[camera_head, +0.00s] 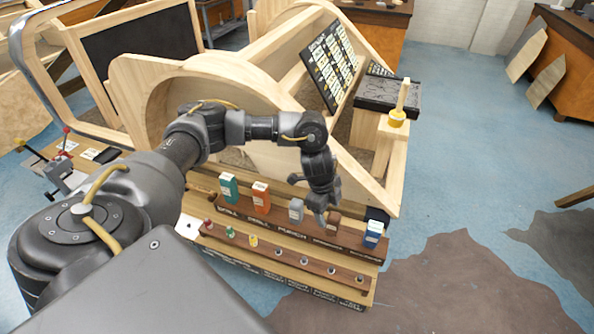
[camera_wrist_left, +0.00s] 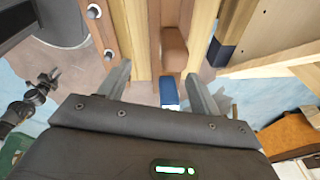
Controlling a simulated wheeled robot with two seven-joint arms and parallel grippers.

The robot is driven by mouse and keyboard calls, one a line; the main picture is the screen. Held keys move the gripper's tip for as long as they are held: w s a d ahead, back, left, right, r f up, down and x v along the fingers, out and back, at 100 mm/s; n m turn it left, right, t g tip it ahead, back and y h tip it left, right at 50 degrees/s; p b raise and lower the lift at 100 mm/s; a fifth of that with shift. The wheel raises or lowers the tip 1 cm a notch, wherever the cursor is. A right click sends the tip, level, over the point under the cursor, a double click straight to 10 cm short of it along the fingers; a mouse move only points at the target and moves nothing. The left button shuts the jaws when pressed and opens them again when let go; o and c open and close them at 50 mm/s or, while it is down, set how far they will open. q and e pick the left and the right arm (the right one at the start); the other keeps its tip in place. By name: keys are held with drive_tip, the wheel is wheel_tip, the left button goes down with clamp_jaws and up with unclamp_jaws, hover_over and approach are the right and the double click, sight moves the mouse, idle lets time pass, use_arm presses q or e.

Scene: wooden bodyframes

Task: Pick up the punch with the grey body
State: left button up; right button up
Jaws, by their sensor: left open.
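The grey-bodied punch (camera_head: 296,210) stands upright on the wooden rack in the head view, in the middle of a row of coloured tools. My left gripper (camera_head: 321,207) points down over the rack, just right of the grey punch and close to the brown tool (camera_head: 333,226). In the left wrist view, my left gripper (camera_wrist_left: 158,74) has its fingers apart, with nothing held between them. The brown tool (camera_wrist_left: 174,50) and the blue tool (camera_wrist_left: 169,92) show there; I cannot make out the grey punch in that view. My right gripper is not in view.
Teal (camera_head: 229,188), orange (camera_head: 261,197) and blue (camera_head: 373,234) tools stand in the same row. A lower step holds several small pieces (camera_head: 253,240). A wooden frame (camera_head: 235,80) rises behind the rack. A yellow-based brush-like object (camera_head: 398,117) stands at its right. Blue floor lies open to the right.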

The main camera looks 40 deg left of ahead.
sight(296, 202)
use_arm(q)
drive_tip(key=a+r+n, duration=0.1)
drive_tip(key=a, duration=0.2)
drive_tip(key=a+r+n+g+y, duration=0.1)
drive_tip(key=a+r, duration=0.1)
drive_tip(key=a, duration=0.2)
drive_tip(key=a+r+y, duration=0.1)
drive_tip(key=a+r, duration=0.1)
drive_tip(key=a, duration=0.2)
drive_tip(key=shift+s+a+r+n, duration=0.1)
drive_tip(key=shift+s+r+n, duration=0.2)
drive_tip(key=shift+n, duration=0.1)
drive_tip(key=shift+f, duration=0.3)
wheel_tip(296, 202, down, 5)
drive_tip(key=shift+f, duration=0.1)
drive_tip(key=shift+s+f+p, duration=0.1)
drive_tip(key=shift+f+p, duration=0.2)
drive_tip(key=shift+p, duration=0.15)
wheel_tip(296, 202, down, 4)
drive_tip(key=shift+s+r+p, duration=0.1)
drive_tip(key=shift+r+p, duration=0.05)
drive_tip(key=shift+p, duration=0.5)
drive_tip(key=shift+f, duration=0.45)
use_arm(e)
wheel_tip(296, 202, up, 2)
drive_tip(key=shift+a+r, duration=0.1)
use_arm(q)
drive_tip(key=shift+c, duration=0.2)
drive_tip(key=c, duration=1.2)
